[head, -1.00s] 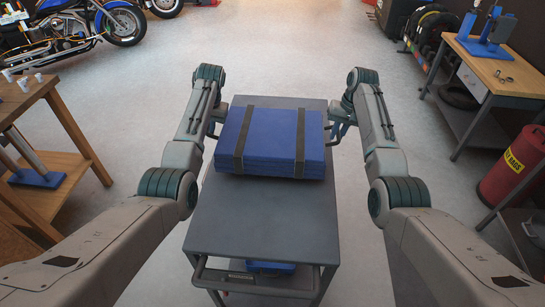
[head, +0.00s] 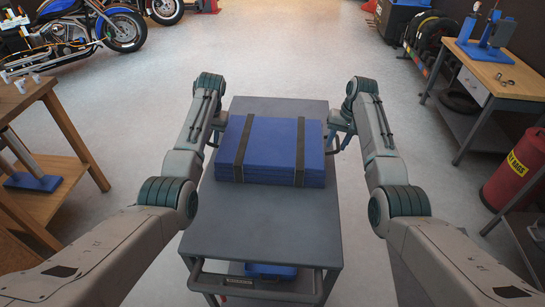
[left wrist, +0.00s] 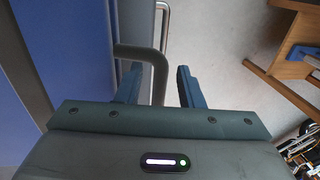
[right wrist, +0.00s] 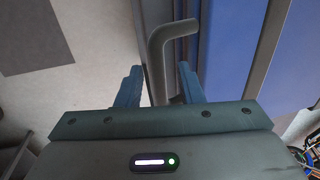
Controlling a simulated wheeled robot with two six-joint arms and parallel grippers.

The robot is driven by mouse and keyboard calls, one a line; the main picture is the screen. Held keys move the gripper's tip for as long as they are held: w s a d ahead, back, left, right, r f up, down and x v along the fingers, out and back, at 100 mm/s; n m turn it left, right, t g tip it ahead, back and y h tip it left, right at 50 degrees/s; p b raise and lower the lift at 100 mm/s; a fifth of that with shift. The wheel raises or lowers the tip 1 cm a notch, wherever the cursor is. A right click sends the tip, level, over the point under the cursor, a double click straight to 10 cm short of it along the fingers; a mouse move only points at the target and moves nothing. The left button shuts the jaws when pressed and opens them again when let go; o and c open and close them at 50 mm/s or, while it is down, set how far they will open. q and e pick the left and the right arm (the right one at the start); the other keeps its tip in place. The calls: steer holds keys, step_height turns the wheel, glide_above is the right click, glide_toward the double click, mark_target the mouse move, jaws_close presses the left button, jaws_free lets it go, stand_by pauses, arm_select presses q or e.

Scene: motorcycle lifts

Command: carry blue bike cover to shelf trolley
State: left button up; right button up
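The blue bike cover (head: 273,145) is a folded flat block with two dark straps. It lies on the top of the grey shelf trolley (head: 262,225), towards its far end. My left gripper (head: 217,140) is at the cover's left side and my right gripper (head: 340,138) at its right side. In the left wrist view the open fingers (left wrist: 160,88) stand either side of a dark bent handle (left wrist: 135,55), with gaps visible. In the right wrist view the open fingers (right wrist: 160,88) likewise straddle a bent handle (right wrist: 157,55).
A blue item (head: 270,270) lies on the trolley's lower shelf, under its front push handle (head: 255,283). A wooden bench (head: 40,160) stands left. Motorcycles (head: 90,28) are at the far left. Floor beyond the trolley is clear.

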steer(key=shift+d+r, duration=0.1)
steer(key=shift+r, duration=0.1)
arm_select(q)
step_height(320, 180, up, 12)
steer(key=d, duration=0.2)
steer(key=shift+d+f, duration=0.15)
arm_select(e)
step_height(320, 180, up, 11)
steer(key=d, duration=0.2)
steer(key=shift+d+r, duration=0.15)
steer(key=shift+r, duration=0.05)
arm_select(q)
steer(key=shift+s, duration=0.15)
arm_select(e)
steer(key=shift+s+f, duration=0.1)
